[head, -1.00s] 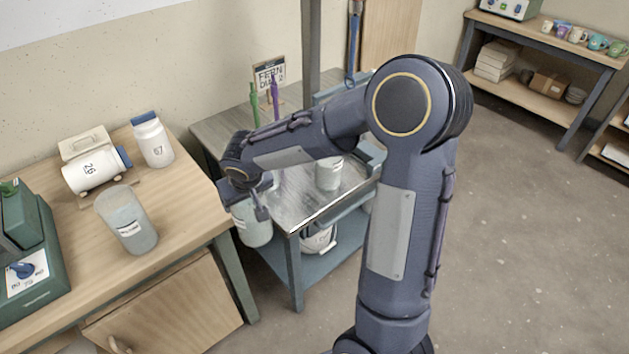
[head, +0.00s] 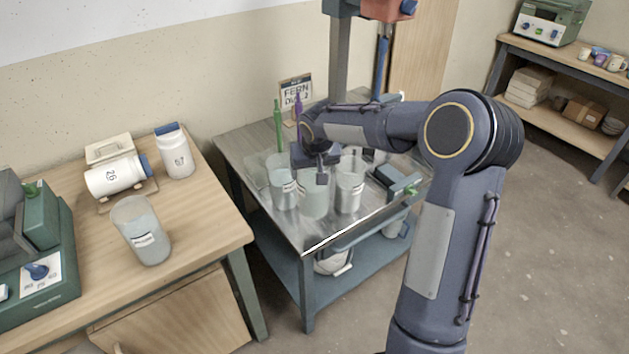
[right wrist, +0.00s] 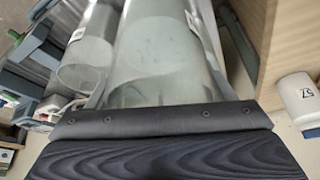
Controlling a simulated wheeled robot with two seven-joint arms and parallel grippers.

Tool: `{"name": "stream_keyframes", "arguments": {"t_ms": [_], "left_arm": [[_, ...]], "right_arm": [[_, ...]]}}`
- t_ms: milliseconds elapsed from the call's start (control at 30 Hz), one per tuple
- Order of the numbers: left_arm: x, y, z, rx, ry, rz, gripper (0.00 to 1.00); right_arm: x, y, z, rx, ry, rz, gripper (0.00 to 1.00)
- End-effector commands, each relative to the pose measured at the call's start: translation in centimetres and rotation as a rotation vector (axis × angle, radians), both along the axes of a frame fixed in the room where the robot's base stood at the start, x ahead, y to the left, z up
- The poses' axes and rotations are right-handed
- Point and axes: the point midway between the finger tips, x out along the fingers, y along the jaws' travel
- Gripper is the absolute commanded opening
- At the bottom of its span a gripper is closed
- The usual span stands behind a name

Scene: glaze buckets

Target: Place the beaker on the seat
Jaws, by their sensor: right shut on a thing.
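My right gripper (head: 320,165) is shut on a clear beaker (head: 313,200) with pale greenish contents. It holds the beaker upright over the metal-topped cart, between two other beakers. I cannot tell whether its base touches the top. In the right wrist view the held beaker (right wrist: 165,55) fills the space between the fingers. Another beaker (head: 283,188) stands on its left and a labelled one (head: 349,192) on its right. I cannot pick out the seat for certain; the gripper and beakers cover part of the cart top. My left gripper is not in view.
The cart top (head: 318,236) is bare along its front edge. A green-tipped dark device (head: 395,182) sits at its right, and a post (head: 338,60) rises behind.

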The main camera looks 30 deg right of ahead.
Motion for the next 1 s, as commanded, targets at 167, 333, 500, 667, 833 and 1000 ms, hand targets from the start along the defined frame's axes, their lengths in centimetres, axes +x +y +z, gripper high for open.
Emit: {"name": "stream_keyframes", "arguments": {"t_ms": [167,333,500,667,833,1000], "left_arm": [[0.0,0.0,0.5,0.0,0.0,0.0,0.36],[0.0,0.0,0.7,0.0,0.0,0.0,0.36],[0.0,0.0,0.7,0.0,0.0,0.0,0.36],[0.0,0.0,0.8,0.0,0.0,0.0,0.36],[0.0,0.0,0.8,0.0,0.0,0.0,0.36],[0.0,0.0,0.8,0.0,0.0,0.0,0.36]], "right_arm": [[2.0,-1.3,-3.0,0.002,0.001,-0.001,0.04],[3.0,-1.9,-4.3,0.001,-0.001,0.002,0.04],[3.4,-2.2,-5.0,0.001,-0.001,0.002,0.04],[3.5,-2.2,-7.0,0.001,0.002,0.002,0.04],[3.6,-2.3,-8.2,0.001,-0.002,0.001,0.04],[3.6,-2.3,-8.2,0.001,-0.002,0.002,0.04]]}}
